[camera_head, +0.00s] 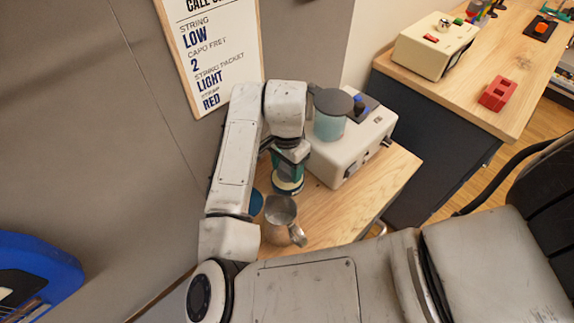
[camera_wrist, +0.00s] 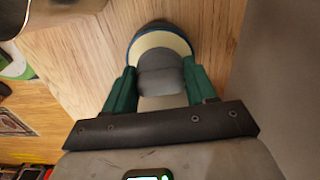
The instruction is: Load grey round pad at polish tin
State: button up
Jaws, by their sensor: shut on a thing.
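My gripper (camera_wrist: 160,82) has green fingers and is shut on the grey round pad (camera_wrist: 160,66) in the wrist view. The pad overlaps the cream face of the polish tin (camera_wrist: 146,43), a round tin with a dark rim on the wooden table. Whether the pad touches the cream face, I cannot tell. In the head view my gripper (camera_head: 287,170) points down over the tin (camera_head: 288,187), beside the white machine. The arm hides the pad there.
A metal pitcher (camera_head: 280,215) stands close in front of the tin, with a blue round thing (camera_head: 256,201) to its left. A white machine (camera_head: 345,158) with a teal tank stands right behind. A second desk (camera_head: 510,95) is at the right. The table's right front is bare.

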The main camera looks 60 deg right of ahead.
jog(key=shift+f, duration=0.4)
dwell(1.1)
jog(key=shift+r+p, duration=2.85)
jog(key=shift+r, duration=0.7)
